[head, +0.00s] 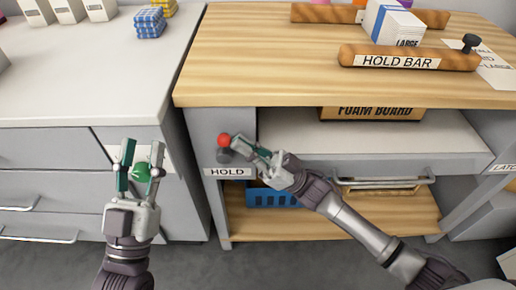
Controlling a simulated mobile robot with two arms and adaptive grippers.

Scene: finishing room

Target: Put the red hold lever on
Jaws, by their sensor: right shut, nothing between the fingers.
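The red hold lever has a round red knob (225,140) at the front of the workbench's left post, above the "HOLD" label (230,172). A dark grey round part (224,156) shows just below the knob. My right gripper (238,147) is shut and empty, with its fingertips right beside the red knob at its right. I cannot tell whether they touch it. My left gripper (142,150) is open in front of the grey cabinet at the left. A green knob (141,172) shows between its fingers, seemingly behind them on a white plate.
The wooden benchtop (270,75) carries a hold bar (410,60) and a white box (392,22). A foam board box (370,113) stands on the shelf, with a drawer handle (385,183) below. A blue basket (275,196) is lower down. The grey counter (80,70) is mostly clear.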

